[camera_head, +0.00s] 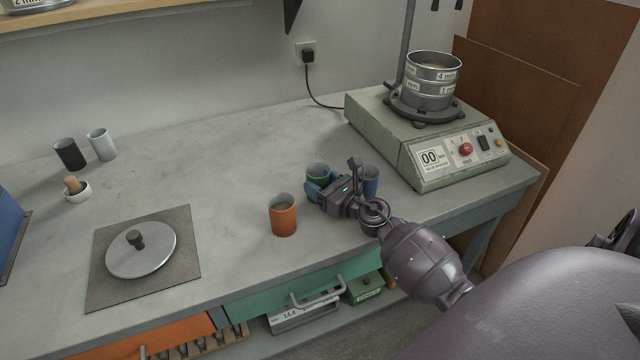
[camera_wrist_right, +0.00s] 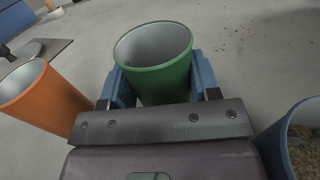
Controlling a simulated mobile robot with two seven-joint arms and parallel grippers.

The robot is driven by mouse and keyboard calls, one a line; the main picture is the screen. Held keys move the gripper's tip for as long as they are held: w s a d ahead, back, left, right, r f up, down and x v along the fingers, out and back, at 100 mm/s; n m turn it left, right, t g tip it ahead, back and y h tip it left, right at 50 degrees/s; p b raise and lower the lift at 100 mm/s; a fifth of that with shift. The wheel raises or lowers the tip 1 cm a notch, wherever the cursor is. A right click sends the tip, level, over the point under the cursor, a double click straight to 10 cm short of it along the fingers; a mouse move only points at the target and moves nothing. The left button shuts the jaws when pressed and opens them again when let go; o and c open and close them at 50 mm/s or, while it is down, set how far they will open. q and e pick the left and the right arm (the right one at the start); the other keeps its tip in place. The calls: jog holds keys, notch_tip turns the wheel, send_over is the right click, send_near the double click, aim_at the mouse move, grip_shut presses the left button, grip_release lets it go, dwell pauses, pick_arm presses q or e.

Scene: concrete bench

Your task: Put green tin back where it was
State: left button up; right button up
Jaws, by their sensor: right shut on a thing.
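The green tin (camera_head: 318,171) stands upright on the concrete bench between an orange tin and a blue tin. My right gripper (camera_head: 322,188) is around it, its blue fingers shut on its sides. In the right wrist view the green tin (camera_wrist_right: 155,62) sits between the two fingers (camera_wrist_right: 160,85), and its inside looks empty. I cannot tell whether its base touches the bench. The orange tin (camera_head: 283,215) is to the left, and the blue tin (camera_head: 371,181) is to the right, partly behind my gripper. My left gripper is not in view.
A sieve shaker (camera_head: 430,150) stands at the back right. A grey mat (camera_head: 105,285) with a round metal lid (camera_head: 150,255) lies at left. A black tin (camera_head: 70,153), a white tin (camera_head: 102,145) and a mortar (camera_head: 77,190) are at the back left.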

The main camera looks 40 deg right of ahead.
jog(key=shift+f, duration=0.25)
jog(key=o, duration=0.8)
jog(key=shift+r, duration=0.15)
jog(key=shift+r, duration=0.2)
jog(key=s, duration=0.3)
jog(key=s+d+b, duration=0.1)
jog(key=s, duration=0.6)
jog(key=shift+s+d+f, duration=0.25)
jog(key=shift+s+d, duration=0.05)
jog(key=shift+d, duration=0.05)
jog(key=shift+s+d+r, duration=0.1)
jog(key=shift+s, duration=0.5)
